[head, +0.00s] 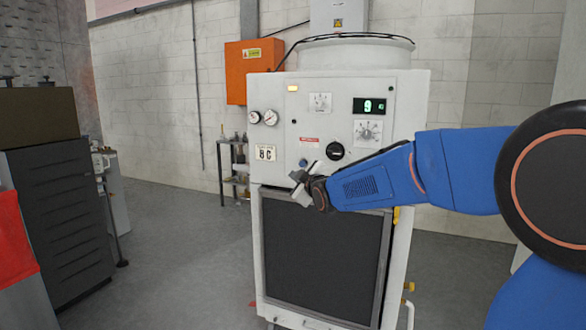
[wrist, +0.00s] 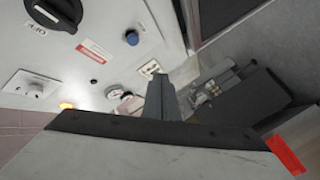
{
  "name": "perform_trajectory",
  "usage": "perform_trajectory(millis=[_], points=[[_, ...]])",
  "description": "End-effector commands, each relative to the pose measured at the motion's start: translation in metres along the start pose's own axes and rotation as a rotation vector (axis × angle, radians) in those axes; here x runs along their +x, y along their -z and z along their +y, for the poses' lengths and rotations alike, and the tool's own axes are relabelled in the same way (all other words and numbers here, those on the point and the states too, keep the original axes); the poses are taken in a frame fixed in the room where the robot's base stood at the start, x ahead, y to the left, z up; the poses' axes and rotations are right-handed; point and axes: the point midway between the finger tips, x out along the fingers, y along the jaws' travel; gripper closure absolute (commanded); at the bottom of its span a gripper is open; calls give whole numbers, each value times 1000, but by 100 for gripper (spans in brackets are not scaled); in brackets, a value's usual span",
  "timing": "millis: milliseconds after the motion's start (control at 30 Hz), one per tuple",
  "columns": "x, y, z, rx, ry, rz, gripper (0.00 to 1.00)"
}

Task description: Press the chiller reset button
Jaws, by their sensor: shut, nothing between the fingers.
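The chiller is a white cabinet (head: 415,95) in the middle of the head view, with a control panel above a dark grille. A small blue button (head: 303,162) sits low on the panel, below a red label. In the wrist view the blue button (wrist: 132,37) shows above and left of the fingertips. My gripper (head: 300,176) is in front of the panel, just below the button in the head view. Its fingers, seen in the wrist view (wrist: 160,77), are shut and empty. They appear apart from the button; the exact depth gap cannot be told.
A black rotary knob (head: 335,151) is right of the button. Two gauges (head: 262,117) and a lit display (head: 369,105) are higher up. An orange box (head: 252,70) hangs on the wall behind. A dark cabinet (head: 55,200) stands at left, with open floor between.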

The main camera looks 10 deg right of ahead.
Motion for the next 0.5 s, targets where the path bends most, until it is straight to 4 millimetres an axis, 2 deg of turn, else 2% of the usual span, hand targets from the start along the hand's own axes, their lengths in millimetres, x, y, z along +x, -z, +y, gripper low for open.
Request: perform_trajectory(millis=[167, 500], points=[[13, 6, 1, -28, -18, 31, 100], [14, 7, 2, -31, -21, 36, 100]])
